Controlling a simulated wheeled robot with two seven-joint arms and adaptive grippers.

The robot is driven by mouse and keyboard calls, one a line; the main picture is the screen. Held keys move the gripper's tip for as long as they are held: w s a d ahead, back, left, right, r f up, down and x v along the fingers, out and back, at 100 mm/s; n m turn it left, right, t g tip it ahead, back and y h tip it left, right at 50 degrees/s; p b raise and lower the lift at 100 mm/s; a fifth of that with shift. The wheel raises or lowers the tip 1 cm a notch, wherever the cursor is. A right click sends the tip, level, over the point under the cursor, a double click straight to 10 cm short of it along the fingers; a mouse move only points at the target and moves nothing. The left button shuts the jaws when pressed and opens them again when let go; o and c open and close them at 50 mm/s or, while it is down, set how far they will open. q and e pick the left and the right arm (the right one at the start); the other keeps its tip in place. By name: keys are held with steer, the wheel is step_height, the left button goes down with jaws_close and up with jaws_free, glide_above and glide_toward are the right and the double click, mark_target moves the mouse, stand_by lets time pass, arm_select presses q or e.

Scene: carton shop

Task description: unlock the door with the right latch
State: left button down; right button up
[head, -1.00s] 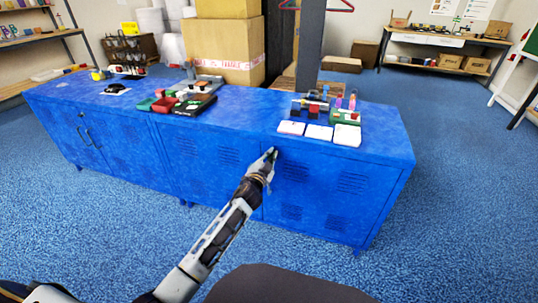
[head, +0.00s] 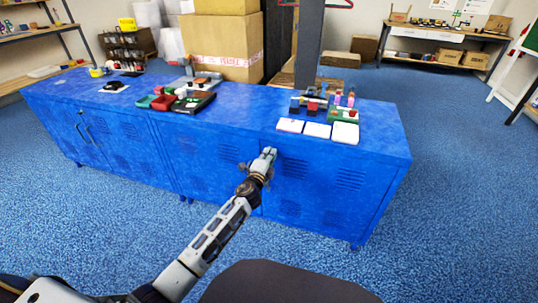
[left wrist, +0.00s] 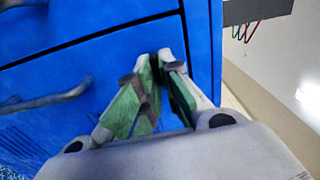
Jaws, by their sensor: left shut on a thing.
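The blue metal cabinet (head: 218,150) runs across the head view, with louvred doors on its front. My left gripper (head: 269,154) is at the cabinet front, at the upper edge of the right-hand doors near the seam between them. In the left wrist view its green-padded fingers (left wrist: 160,65) are closed together against the blue front. They are shut on the small right latch, which the fingers almost wholly hide. A grey bar handle (left wrist: 45,100) shows on the door at the left of the wrist view, apart from the fingers. My right gripper is not in view.
On the cabinet top stand white cards (head: 317,130), small coloured items and a dark tray (head: 194,103). A grey post (head: 308,45) and cardboard boxes (head: 225,45) stand behind. The blue carpet (head: 440,210) in front and to the right is clear.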

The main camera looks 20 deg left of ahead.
arm_select(q)
steer(key=shift+d+r+m, duration=0.1)
steer(key=shift+r+m, duration=0.05)
steer(key=shift+m, duration=0.25)
steer(key=c, duration=1.6)
jaws_free()
steer(key=shift+w, duration=0.1)
steer(key=s, duration=1.2)
steer(key=shift+a, duration=0.2)
